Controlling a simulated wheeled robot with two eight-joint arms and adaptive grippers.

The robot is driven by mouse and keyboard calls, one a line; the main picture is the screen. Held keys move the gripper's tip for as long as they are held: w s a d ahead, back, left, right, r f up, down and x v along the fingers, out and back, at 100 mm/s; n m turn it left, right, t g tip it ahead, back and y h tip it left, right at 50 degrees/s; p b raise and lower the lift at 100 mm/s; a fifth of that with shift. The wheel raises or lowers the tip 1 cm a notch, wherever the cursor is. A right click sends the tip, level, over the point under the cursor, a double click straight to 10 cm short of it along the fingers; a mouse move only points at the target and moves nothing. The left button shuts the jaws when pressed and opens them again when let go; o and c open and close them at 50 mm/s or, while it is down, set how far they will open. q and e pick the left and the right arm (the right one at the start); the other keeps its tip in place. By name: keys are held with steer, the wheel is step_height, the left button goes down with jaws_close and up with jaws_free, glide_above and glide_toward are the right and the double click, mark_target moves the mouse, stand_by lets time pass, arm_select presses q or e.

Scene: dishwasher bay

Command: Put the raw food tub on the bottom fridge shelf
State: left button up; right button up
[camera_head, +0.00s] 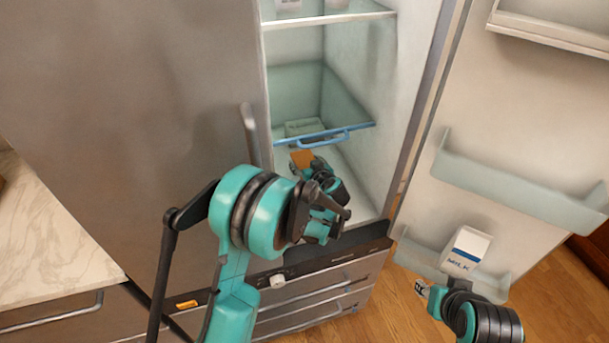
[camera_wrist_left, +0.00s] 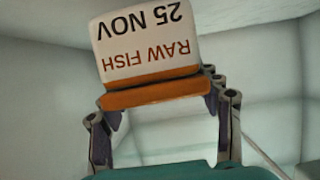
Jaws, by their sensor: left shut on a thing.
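The raw food tub (camera_wrist_left: 150,50) is white with an orange lid or band, and its label reads "RAW FISH 25 NOV", upside down in the left wrist view. In the head view only its orange part (camera_head: 302,158) shows. My left gripper (camera_head: 309,169) is shut on the tub, with a finger on each side, inside the fridge's lower space. The bottom fridge shelf (camera_head: 355,190) is the pale floor below a blue-edged drawer. My left arm hides part of it, and I cannot tell whether the tub touches it. My right gripper (camera_head: 424,291) is beside the open door's lower bin; its fingers are too small to read.
A clear drawer with a blue front handle (camera_head: 325,138) hangs above the tub and holds a box (camera_head: 304,127). The open door (camera_head: 470,110) at the right has bins and a milk carton (camera_head: 466,250). A marble counter (camera_head: 50,240) stands at the left.

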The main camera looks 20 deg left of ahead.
arm_select(q)
step_height(320, 180, down, 4)
steer(key=shift+f+b, duration=0.1)
steer(key=shift+b, duration=1.05)
steer(key=o, duration=1.7)
steer(key=shift+a, duration=0.1)
steer(key=shift+c, duration=0.2)
steer(key=shift+s, duration=0.1)
steer(key=p+v, duration=0.4)
steer(key=v, duration=0.8)
